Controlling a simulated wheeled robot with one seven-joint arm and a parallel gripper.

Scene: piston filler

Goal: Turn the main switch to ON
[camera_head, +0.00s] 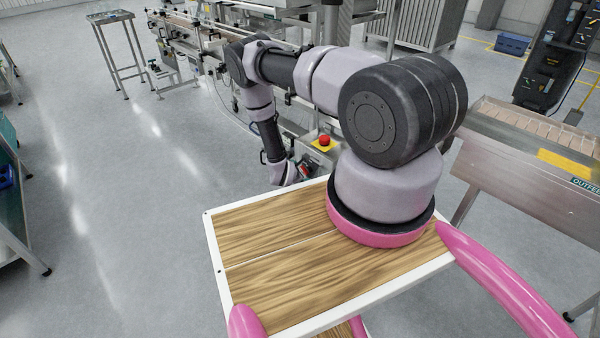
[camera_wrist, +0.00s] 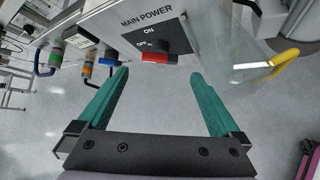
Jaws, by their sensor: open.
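The main switch (camera_wrist: 158,57) shows in the wrist view under the words MAIN POWER on a pale grey panel. Its red handle lies roughly level across the picture on a black plate (camera_wrist: 172,36). ON is printed above the handle and OFF at its upper left. My gripper (camera_wrist: 159,74) is open, with one teal finger low on each side of the handle. The handle lies beyond the fingertips and between their lines; nothing is held. I cannot tell if either finger touches the panel. In the head view my arm largely hides the panel and gripper.
Cable connectors with coloured rings (camera_wrist: 87,71) are left of the switch. A clear panel with a yellow handle (camera_wrist: 285,61) is to the right. In the head view, a red button on a yellow plate (camera_head: 324,141) stands near my wrist. Open floor (camera_head: 110,210) lies left.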

